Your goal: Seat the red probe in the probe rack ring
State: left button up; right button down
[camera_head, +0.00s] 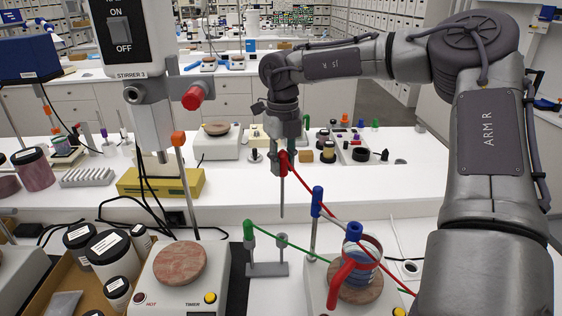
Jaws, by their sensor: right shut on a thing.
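The red probe (283,164) has a red head and a long thin grey rod that points straight down. My right gripper (279,145) is shut on its head and holds it upright in the air. A red cable runs from the head down to the right. The small grey probe rack (267,269) stands below on the white bench, a little left of the rod's tip. A green probe (248,232) stands at the rack's left side. The rod's tip is clear of the rack, above it in the picture. The rack's ring is too small to make out surely. My left gripper is out of view.
Right of the rack is a hot plate with a beaker (362,262), a red handle and a tall blue probe (317,203). Left is a stirrer plate with a round reddish top (180,263). A green cable (290,243) crosses between rack and beaker.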

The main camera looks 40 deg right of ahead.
aim_at(282, 183)
jog(key=shift+s, duration=0.1)
jog(key=shift+d, duration=0.1)
jog(key=shift+f, duration=0.1)
jog(key=shift+w+b, duration=0.25)
jog(key=shift+b, duration=0.15)
jog(key=shift+f+b, duration=0.55)
jog(key=shift+f, duration=0.15)
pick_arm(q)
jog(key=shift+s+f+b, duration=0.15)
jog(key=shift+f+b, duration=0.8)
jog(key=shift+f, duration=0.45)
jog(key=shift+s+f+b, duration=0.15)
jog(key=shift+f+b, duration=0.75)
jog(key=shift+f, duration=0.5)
pick_arm(e)
jog(key=shift+f, duration=2.15)
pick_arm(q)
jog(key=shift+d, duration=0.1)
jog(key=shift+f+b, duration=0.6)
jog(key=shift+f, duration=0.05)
